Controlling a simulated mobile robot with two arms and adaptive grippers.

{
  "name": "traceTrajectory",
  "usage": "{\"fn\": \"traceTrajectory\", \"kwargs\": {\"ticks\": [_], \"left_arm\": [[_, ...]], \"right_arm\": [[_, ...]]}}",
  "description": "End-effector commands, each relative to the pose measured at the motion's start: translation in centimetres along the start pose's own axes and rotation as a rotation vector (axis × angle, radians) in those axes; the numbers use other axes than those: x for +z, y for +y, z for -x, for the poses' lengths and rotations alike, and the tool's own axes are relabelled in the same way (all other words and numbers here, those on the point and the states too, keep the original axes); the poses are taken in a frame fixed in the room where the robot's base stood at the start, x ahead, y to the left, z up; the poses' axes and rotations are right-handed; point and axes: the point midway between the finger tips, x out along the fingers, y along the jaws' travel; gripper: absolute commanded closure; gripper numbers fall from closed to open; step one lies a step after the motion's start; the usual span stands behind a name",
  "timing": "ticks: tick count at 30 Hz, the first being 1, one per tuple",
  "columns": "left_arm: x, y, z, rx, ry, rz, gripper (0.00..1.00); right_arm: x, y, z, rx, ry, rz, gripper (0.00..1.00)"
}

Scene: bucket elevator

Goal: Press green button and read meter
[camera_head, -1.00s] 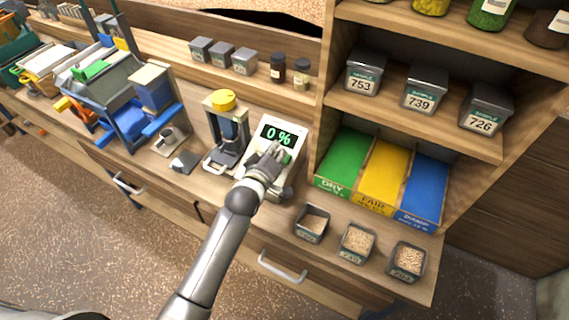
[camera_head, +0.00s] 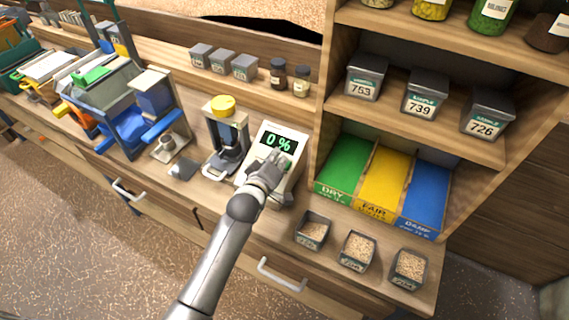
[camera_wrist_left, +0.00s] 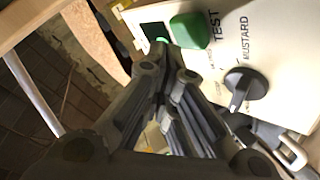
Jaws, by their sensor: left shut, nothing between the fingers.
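The white meter (camera_head: 288,135) stands on the counter, and its green display (camera_head: 279,142) reads 0 %. My left gripper (camera_head: 277,163) is shut and empty in front of the meter's face, just below the display. In the left wrist view, the green button (camera_wrist_left: 190,30) beside the word TEST is close to the shut fingertips (camera_wrist_left: 163,55). I cannot tell whether they touch it. A black dial (camera_wrist_left: 246,90) sits beside the word MUSTARD. In the head view the gripper hides the button and part of the meter's lower face. My right gripper is in neither view.
A yellow-topped device (camera_head: 226,135) stands left of the meter. Three open grain cups (camera_head: 357,251) are at the front right. Green, yellow and blue bins labelled DRY, FAIR and DAMP (camera_head: 380,180) are under the shelf. Sample tins (camera_head: 425,95) stand above them.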

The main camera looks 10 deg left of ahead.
Motion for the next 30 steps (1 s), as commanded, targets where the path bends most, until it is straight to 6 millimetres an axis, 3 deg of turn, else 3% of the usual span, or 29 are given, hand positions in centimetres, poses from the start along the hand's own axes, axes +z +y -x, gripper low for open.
{"fn": "traceTrajectory", "kwargs": {"ticks": [30], "left_arm": [[0.41,-0.39,-0.59,0.0,0.0,0.0,1.0]], "right_arm": [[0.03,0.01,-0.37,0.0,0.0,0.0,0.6]]}}
